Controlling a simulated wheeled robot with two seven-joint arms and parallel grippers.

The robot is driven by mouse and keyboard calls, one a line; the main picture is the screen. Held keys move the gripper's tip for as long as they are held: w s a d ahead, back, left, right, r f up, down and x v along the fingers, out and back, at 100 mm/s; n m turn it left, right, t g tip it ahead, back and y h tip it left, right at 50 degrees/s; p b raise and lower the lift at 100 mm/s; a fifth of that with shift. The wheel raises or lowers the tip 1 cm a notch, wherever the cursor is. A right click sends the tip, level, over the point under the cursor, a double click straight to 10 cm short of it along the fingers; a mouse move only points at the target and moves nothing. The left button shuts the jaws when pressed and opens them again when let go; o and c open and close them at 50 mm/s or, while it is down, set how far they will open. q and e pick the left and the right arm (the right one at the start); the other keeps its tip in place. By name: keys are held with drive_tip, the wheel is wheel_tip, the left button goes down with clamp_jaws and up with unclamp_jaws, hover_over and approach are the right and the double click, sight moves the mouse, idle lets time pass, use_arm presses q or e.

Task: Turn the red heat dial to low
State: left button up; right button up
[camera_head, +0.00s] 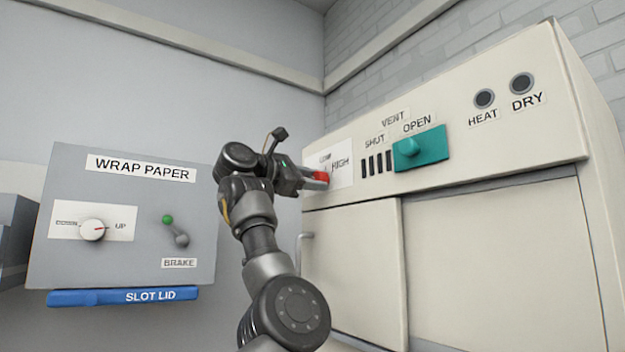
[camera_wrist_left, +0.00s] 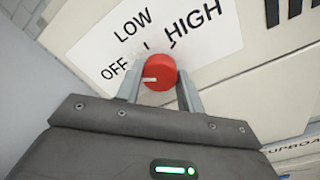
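The red heat dial (camera_wrist_left: 160,70) sits on a white label on the cream cabinet, with OFF, LOW and HIGH printed around it. Its white pointer mark points left, toward OFF. In the left wrist view my left gripper (camera_wrist_left: 160,86) has one finger on each side of the dial, against its edges with no clear gap. In the head view the red dial (camera_head: 320,176) shows at the tip of my left gripper (camera_head: 314,180), which partly covers the label. My right gripper is in neither view.
On the cabinet, right of the dial, are a teal vent slider (camera_head: 420,148) at OPEN and the HEAT (camera_head: 485,98) and DRY (camera_head: 521,83) lamps, both dark. A grey wrap paper box (camera_head: 130,225) with a blue slot lid (camera_head: 122,297) hangs at left. Cupboard doors (camera_head: 350,265) lie below.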

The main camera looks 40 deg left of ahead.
use_arm(q)
drive_tip(key=c, duration=0.3)
drive_tip(key=shift+m, duration=0.3)
drive_tip(key=shift+f+m+h+b, duration=0.1)
drive_tip(key=shift+m+h+b, duration=0.2)
drive_tip(key=shift+m+b, duration=3.8)
drive_tip(key=m+p, duration=0.3)
drive_tip(key=shift+m, duration=0.3)
drive_tip(key=o, duration=1)
